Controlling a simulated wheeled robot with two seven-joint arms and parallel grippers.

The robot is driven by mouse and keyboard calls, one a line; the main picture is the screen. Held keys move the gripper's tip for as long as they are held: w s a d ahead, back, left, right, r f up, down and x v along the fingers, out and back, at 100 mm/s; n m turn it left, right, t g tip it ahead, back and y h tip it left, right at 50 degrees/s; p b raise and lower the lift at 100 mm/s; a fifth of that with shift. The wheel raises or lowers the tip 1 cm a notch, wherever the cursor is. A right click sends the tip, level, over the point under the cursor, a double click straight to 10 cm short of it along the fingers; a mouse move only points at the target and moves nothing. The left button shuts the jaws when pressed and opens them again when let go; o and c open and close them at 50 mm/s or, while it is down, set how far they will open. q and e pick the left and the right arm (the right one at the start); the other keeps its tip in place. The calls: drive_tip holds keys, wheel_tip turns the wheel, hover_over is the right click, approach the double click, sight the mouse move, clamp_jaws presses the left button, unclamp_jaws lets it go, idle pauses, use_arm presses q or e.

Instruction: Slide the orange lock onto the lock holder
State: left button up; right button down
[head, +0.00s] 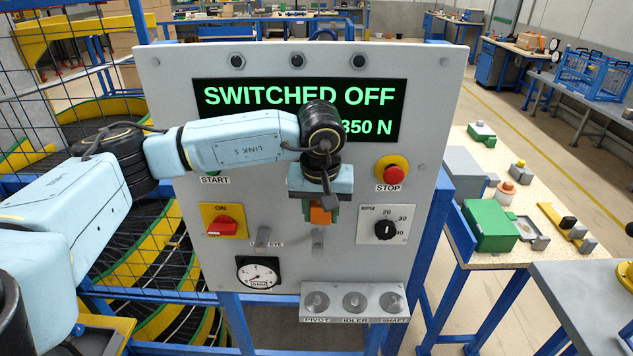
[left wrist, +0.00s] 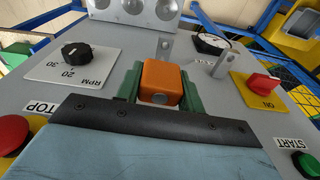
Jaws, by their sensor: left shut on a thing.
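The orange lock (head: 320,214) is a small block held between the green fingers of my left gripper (head: 320,212), in front of the grey control panel. In the left wrist view the orange lock (left wrist: 161,82) sits between both green fingers (left wrist: 160,90). Two small grey metal tabs stick out of the panel: one (head: 318,240) just below the lock, and one (head: 262,237) to its left by a partly readable label ending in "EYE". I cannot tell for sure which is the lock holder. In the wrist view, a gap shows between the lock and the nearer tab (left wrist: 168,46). My right gripper is out of view.
The panel (head: 450,110) carries a screen (head: 290,95) reading "SWITCHED OFF", a red switch (head: 222,226), a red stop button (head: 392,173), an RPM knob (head: 385,230) and a gauge (head: 257,273). A grey holder (head: 354,290) with round sockets projects below.

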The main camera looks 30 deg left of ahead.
sight(318, 244)
use_arm(q)
drive_tip(key=shift+w+a+r+n, duration=0.15)
drive_tip(key=shift+a+r+n, duration=0.2)
drive_tip(key=shift+r, duration=0.15)
drive_tip(key=shift+a, duration=0.15)
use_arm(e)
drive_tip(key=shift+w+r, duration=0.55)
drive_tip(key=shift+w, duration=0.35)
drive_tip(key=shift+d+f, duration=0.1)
